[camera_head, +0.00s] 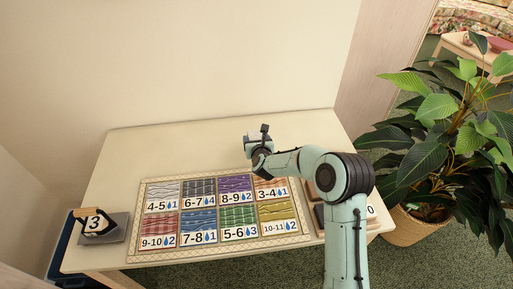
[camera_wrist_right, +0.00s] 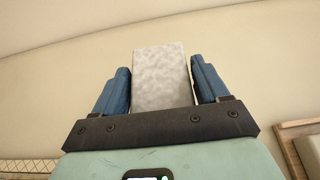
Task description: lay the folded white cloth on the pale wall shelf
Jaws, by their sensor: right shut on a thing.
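My right gripper (camera_head: 254,147) is over the back part of the pale table, beyond the card mat. In the right wrist view the gripper (camera_wrist_right: 161,85) is shut on the folded white cloth (camera_wrist_right: 160,70), a mottled grey-white block between its blue fingers. No separate pale wall shelf can be made out; the pale surface I see is the table top (camera_head: 180,142) against the wall. My left gripper is not in view.
A bordered mat (camera_head: 135,245) with several coloured, numbered panels covers the front of the table. A wooden tray (camera_wrist_right: 290,146) is at right, partly behind my arm in the head view. A potted plant (camera_head: 430,140) stands right of the table.

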